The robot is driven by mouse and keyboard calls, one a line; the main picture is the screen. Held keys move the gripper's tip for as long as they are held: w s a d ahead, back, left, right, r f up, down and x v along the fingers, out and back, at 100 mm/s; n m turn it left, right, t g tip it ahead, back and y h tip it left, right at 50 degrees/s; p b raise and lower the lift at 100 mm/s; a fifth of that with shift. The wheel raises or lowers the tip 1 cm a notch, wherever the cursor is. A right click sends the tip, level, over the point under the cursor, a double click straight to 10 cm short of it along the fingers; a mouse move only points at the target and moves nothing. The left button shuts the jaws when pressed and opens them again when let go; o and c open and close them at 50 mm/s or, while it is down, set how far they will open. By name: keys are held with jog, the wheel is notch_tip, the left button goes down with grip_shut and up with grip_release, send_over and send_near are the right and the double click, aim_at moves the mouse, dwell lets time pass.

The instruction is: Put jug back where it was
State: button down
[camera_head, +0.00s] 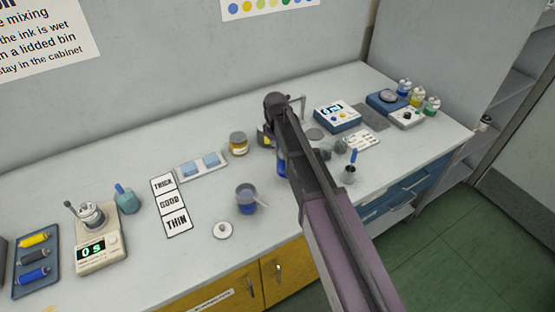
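A teal jug-like vessel (125,200) with a narrow top stands beside the scale at left. I cannot tell for certain which one is the jug. A blue object (281,163) shows in part behind my arm, and its shape is mostly covered. My arm reaches from the lower right over the middle of the bench. My gripper is hidden behind my arm, so its fingers and anything in them cannot be made out.
A scale (101,250) with a can on it stands at left by a tray of ink tubes (36,265). THICK, GOOD and THIN cards (170,205), a white lid (222,230) and an amber jar (238,143) lie nearby. Instruments (337,117) and bottles (417,97) crowd the right.

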jog(key=shift+f, duration=0.1)
dwell(0.3)
jog(key=shift+f+b, duration=1.85)
jog(key=c, duration=0.7)
grip_release()
jog(key=shift+r, duration=0.2)
notch_tip(320, 180, up, 12)
jog(key=p, duration=1.2)
jog(key=shift+w+f, duration=0.1)
jog(key=shift+f, duration=0.05)
